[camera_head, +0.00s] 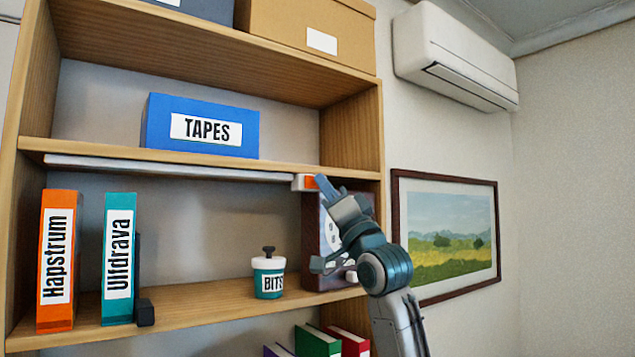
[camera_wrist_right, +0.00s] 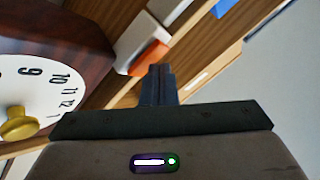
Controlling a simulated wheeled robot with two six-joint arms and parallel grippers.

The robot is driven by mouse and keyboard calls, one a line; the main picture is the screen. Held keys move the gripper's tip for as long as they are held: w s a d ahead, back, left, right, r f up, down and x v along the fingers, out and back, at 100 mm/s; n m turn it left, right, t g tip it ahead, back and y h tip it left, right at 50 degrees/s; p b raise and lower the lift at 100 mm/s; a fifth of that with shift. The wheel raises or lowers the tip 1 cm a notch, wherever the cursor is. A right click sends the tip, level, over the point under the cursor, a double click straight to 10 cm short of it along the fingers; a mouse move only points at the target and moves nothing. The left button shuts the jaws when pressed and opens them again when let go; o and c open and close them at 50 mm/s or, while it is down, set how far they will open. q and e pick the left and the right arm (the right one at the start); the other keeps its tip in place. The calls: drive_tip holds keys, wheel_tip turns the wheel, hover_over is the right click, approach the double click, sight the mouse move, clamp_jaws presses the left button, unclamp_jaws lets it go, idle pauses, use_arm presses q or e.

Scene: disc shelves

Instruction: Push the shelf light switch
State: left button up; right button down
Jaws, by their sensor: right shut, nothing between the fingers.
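The shelf light is a long pale bar (camera_head: 165,168) under the middle shelf board. At its right end sits a white switch box (camera_head: 299,182) with an orange switch (camera_head: 311,182). In the right wrist view the white box (camera_wrist_right: 137,43) and orange switch (camera_wrist_right: 148,57) show just beyond my fingertips. My right gripper (camera_head: 322,182) is shut and empty, with its tips at the orange switch; it also shows in the right wrist view (camera_wrist_right: 158,72). I cannot tell whether the tips touch the switch. My left gripper is not in view.
A dark wooden clock (camera_head: 313,215) stands right behind my right gripper; its face (camera_wrist_right: 30,95) shows in the wrist view. A teal BITS pot (camera_head: 268,276), binders (camera_head: 57,260) and a blue TAPES box (camera_head: 200,127) stand on the shelves. A framed picture (camera_head: 395,230) hangs right.

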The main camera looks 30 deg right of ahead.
drive_tip(key=shift+w, duration=0.15)
idle(0.3)
drive_tip(key=shift+s, duration=0.35)
drive_tip(key=s+b, duration=0.3)
drive_tip(key=s, duration=0.3)
drive_tip(key=shift+d+b, duration=0.25)
drive_tip(key=shift+b, duration=0.05)
idle(1.2)
